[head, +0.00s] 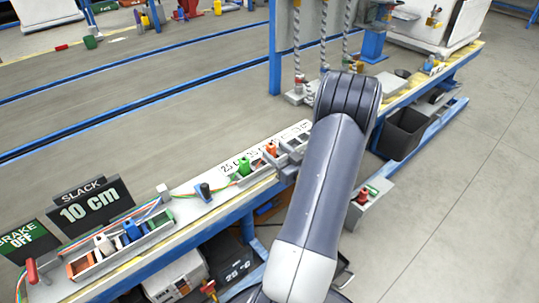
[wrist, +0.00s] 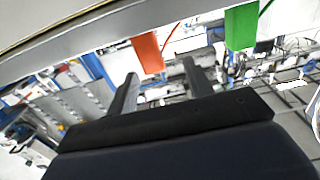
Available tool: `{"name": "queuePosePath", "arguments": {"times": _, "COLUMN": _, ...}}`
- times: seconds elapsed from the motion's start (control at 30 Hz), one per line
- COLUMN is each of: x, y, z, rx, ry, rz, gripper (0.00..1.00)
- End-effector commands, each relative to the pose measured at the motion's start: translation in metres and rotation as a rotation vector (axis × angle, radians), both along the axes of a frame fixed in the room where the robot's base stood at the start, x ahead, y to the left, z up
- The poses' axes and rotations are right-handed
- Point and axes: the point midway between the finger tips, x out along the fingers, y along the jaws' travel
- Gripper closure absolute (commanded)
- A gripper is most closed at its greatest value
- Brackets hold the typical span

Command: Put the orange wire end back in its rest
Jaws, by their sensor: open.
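The orange wire end (head: 270,150) stands upright in a grey socket block on the bench, right of the green wire end (head: 244,167). In the wrist view, the orange wire end (wrist: 149,52) shows between my two finger lines, and the green wire end (wrist: 241,27) lies to their right. My gripper (wrist: 159,67) is open and empty, close to the orange end; whether it touches is unclear. In the head view my arm hides part of the gripper. The rest tray (head: 120,260) is at lower left; its orange slot (head: 82,264) looks empty, and white and blue ends stand in it.
A black-topped knob (head: 203,190) stands between the tray and the socket block. Colored wires run along the bench. A box with a red button (head: 366,197) is right of my arm.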

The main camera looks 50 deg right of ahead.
Motion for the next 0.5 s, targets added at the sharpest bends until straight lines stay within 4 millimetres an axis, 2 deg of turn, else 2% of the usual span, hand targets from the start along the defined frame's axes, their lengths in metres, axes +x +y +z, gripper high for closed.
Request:
{"name": "queuePosePath", "arguments": {"times": 0.17, "x": 0.012, "y": -0.002, "z": -0.002, "rx": 0.0, "ry": 0.0, "rz": 0.001, "gripper": 0.51}}
{"name": "queuePosePath", "arguments": {"times": 0.33, "x": 0.036, "y": -0.01, "z": -0.009, "rx": -0.001, "ry": -0.001, "rz": 0.002, "gripper": 0.51}}
{"name": "queuePosePath", "arguments": {"times": 0.5, "x": 0.055, "y": -0.013, "z": -0.007, "rx": -0.001, "ry": 0.0, "rz": 0.001, "gripper": 0.51}}
